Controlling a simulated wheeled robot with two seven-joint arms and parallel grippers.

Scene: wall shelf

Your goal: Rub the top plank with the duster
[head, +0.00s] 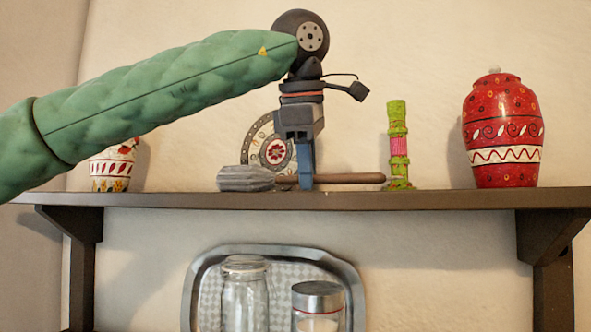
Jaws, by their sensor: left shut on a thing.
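The top plank (440,200) is a dark wooden wall shelf running across the head view. The duster lies on it, with a grey head (246,178) at the left and a brown handle (345,178) pointing right. My left gripper (306,183) points down from above and is shut on the duster, near where the handle meets the head. The fingers hide that part of the handle. The duster's head appears to rest on the plank. My right gripper is not in view.
On the plank stand a red patterned jar (503,135) at the right, a green and pink bamboo-like piece (398,145), a decorated plate (266,142) behind the duster and a patterned pot (110,170) partly behind my left arm. Below are a metal tray (190,285), a glass jar (245,298) and a lidded jar (318,305).

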